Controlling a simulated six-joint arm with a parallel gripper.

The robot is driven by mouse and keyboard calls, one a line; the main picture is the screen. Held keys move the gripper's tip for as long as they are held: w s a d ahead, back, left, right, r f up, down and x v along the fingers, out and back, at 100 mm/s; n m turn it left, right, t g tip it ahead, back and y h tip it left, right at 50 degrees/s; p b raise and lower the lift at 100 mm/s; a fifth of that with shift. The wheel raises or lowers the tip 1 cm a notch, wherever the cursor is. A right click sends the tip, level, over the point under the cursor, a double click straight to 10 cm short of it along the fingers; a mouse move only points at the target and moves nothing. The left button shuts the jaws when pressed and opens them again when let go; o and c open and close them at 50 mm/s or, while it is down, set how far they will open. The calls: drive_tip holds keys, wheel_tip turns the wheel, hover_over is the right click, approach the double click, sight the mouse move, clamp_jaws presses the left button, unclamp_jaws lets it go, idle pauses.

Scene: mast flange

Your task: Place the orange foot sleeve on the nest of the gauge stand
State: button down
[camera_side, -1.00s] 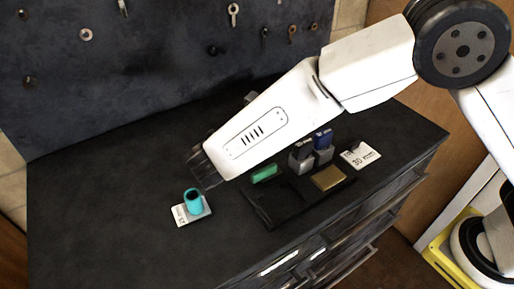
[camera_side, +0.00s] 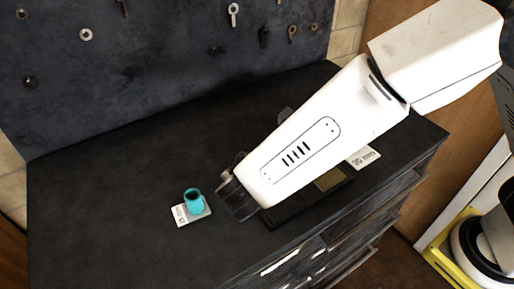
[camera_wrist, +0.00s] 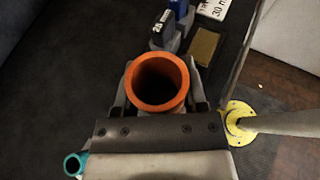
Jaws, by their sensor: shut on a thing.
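The orange foot sleeve (camera_wrist: 157,80) is an open-topped ring between the fingers of my gripper (camera_wrist: 160,98) in the wrist view. My gripper is shut on it. In the side view my gripper (camera_side: 238,198) hangs over the dark bench, just right of a teal cup-like piece (camera_side: 194,202) on a small labelled pale plate (camera_side: 180,214). The sleeve is hidden there. The teal piece also shows at the lower left of the wrist view (camera_wrist: 75,163). A white plate marked 30 mm (camera_side: 364,157) lies to the right. I cannot tell which item is the gauge stand; its nest is not clear.
A dark tray (camera_side: 290,213) with a gold pad (camera_side: 330,179) lies partly under my arm. Grey blocks with blue tops (camera_wrist: 163,30) stand near the pad in the wrist view. A yellow round flange (camera_wrist: 240,122) with a pale post is at right. The bench's left is clear.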

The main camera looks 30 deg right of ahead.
drive_tip(key=s+d+r, duration=0.1)
drive_tip(key=s+d, duration=0.6)
drive_tip(key=s, duration=0.6)
hover_over(289, 199)
wheel_tip(289, 199, down, 8)
drive_tip(key=shift+s+d+f, duration=0.1)
drive_tip(key=shift+s+f, duration=0.05)
drive_tip(key=shift+f, duration=0.1)
drive_tip(key=shift+w+f, duration=0.2)
drive_tip(key=shift+f, duration=0.05)
drive_tip(key=shift+w+f, duration=0.1)
drive_tip(key=shift+w+f, duration=0.15)
drive_tip(key=shift+f, duration=1.6)
drive_tip(key=shift+f, duration=0.15)
